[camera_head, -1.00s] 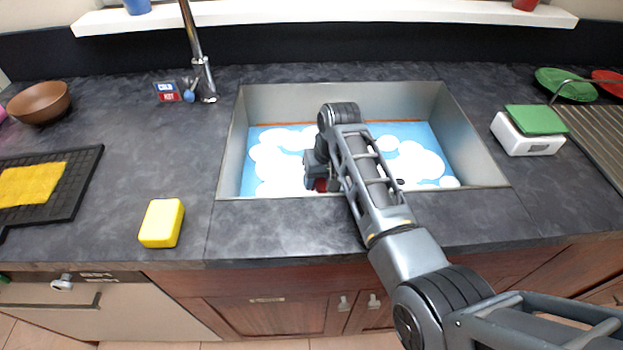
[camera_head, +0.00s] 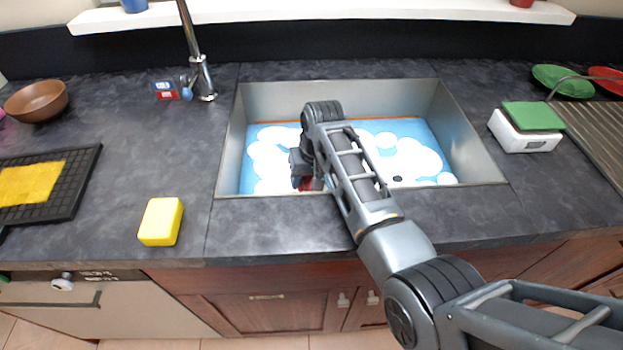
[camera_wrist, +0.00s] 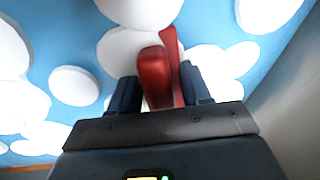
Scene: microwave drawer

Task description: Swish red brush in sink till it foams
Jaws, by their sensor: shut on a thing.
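The sink (camera_head: 475,160) is a steel basin set in the dark counter. It holds blue water (camera_head: 424,128) with large white foam patches (camera_head: 415,158), which also fill most of the wrist view (camera_wrist: 75,86). My gripper (camera_wrist: 160,92) is down inside the sink, left of its middle, and is shut on the red brush (camera_wrist: 155,78). In the wrist view the brush stands between the two dark fingers and reaches forward over the foam. In the head view only a small red bit of the brush (camera_head: 306,184) shows; my arm hides the rest.
A chrome faucet (camera_head: 197,60) stands behind the sink at the left. A yellow sponge (camera_head: 161,221) lies on the counter left of the sink. A white box with a green top (camera_head: 525,130) is at the right. The sink walls surround my gripper.

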